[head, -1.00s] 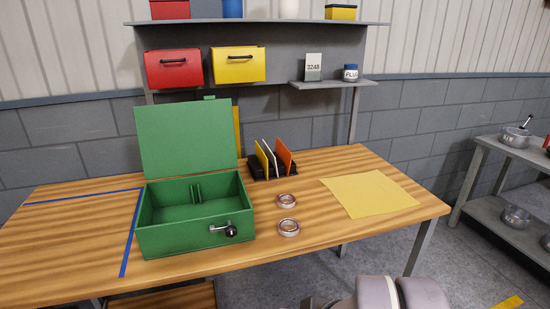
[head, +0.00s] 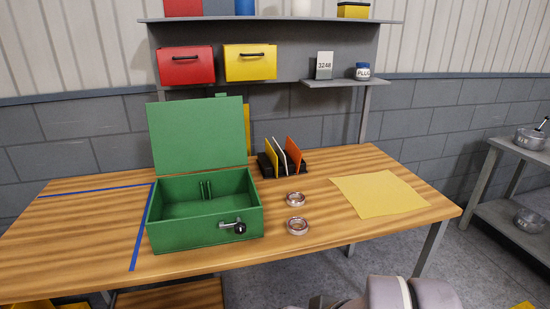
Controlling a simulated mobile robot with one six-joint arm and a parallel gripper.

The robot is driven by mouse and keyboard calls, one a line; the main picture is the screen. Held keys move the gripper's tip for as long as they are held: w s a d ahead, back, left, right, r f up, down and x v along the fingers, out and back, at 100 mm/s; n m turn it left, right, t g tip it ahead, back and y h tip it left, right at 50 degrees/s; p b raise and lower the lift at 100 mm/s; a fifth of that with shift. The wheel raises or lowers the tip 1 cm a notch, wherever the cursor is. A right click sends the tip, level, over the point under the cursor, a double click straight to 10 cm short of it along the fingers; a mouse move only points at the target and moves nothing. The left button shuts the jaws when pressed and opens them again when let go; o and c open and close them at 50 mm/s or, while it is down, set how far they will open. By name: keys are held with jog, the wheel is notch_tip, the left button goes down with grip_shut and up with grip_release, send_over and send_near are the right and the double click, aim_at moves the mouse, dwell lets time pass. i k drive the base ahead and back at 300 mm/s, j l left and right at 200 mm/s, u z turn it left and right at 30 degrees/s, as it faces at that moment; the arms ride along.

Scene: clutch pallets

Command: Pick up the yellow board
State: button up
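A thin yellow board (head: 271,155) stands upright in a small black rack (head: 265,167) toward the back of the wooden table. A white board (head: 282,153) and an orange board (head: 293,155) stand to its right in the same rack. A flat yellow sheet (head: 380,194) also lies on the table at the right. My gripper is not clearly in view; only a grey and white part of my arm shows at the bottom edge, in front of the table.
An open green box (head: 205,229) with a front crank stands left of the rack. Two metal rings (head: 297,226) lie between box and sheet. Above are a shelf (head: 345,83) and red and yellow bins (head: 250,63). A grey cart (head: 490,190) stands at the right.

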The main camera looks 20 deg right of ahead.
aim_at(270, 154)
jog(key=i+l+u, duration=1.05)
jog(key=i+l, duration=0.1)
jog(key=l, duration=0.1)
